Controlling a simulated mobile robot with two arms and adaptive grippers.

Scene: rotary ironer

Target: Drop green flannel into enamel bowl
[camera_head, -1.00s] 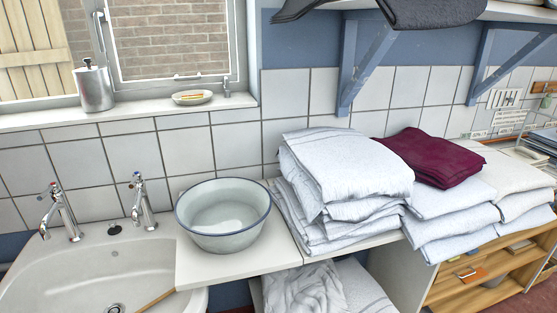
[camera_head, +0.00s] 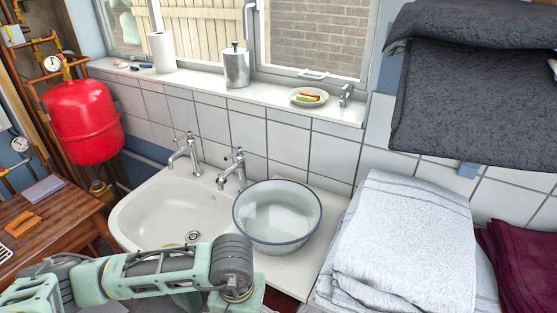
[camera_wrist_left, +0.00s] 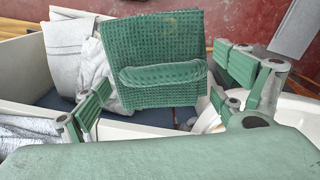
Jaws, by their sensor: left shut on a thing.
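The green flannel (camera_wrist_left: 155,40) is a waffle-textured cloth, folded over, in the left wrist view. My left gripper (camera_wrist_left: 160,88) is shut on it, with fingers on both sides. The enamel bowl (camera_head: 277,243) is pale with a dark blue rim and stands upright on the white counter right of the sink in the head view. Its visible inside is empty of cloth. My left arm crosses the lower left of the head view, in front of the sink; its gripper and the flannel are out of that view. My right gripper is not in view.
The sink (camera_head: 150,215) with two taps lies left of the bowl. Folded white towels (camera_head: 405,245) are stacked close on the right. Dark grey folded cloths (camera_head: 480,105) jut out above. A wooden table (camera_head: 50,235) and a red tank (camera_head: 85,120) are at left.

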